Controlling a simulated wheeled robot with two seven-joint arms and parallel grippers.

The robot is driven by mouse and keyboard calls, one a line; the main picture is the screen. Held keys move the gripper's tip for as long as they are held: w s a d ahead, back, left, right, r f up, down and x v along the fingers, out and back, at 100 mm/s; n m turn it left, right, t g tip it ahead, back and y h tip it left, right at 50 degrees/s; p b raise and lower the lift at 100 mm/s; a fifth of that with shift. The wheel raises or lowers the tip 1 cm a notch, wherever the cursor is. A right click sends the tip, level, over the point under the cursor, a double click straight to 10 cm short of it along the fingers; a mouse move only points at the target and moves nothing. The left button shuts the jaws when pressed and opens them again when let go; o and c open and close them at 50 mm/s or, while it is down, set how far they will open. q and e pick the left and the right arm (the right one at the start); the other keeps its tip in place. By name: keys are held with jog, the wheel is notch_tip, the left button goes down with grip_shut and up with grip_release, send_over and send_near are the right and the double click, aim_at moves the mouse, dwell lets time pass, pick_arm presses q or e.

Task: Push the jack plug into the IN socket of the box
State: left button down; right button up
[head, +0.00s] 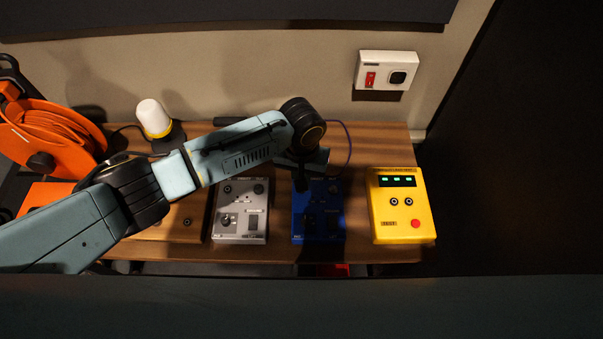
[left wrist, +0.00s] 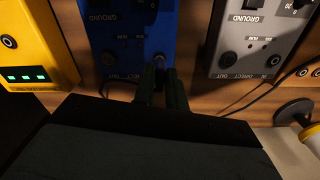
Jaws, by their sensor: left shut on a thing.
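The blue box (head: 332,222) stands on the desk between the grey box and the yellow one. It also shows in the left wrist view (left wrist: 120,45), where my left gripper (left wrist: 160,72) reaches its near edge. The gripper is shut on the jack plug (left wrist: 159,61), of which only a small part shows between the fingertips. The IN socket is hidden behind the fingers and plug, so I cannot tell whether the plug tip is inside it. In the head view the gripper (head: 301,183) points down over the box's back edge. My right gripper is out of view.
A grey box (head: 229,227) stands left of the blue box, a yellow box (head: 386,225) right of it. A dark blue cable (head: 349,151) loops behind. A white-capped lamp (head: 153,117) and an orange cable reel (head: 50,135) are at left. Bare desk (head: 390,140) lies behind the yellow box.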

pick_arm(q)
jog(key=shift+p, duration=0.35)
dwell(0.5)
jog(key=shift+f+b, duration=0.35)
jog(key=shift+f, duration=0.3)
dwell(0.3)
jog(key=c, duration=1.3)
grip_release()
jog(key=shift+c, duration=0.2)
notch_tip(320, 180, up, 14)
jog(key=shift+f, duration=0.25)
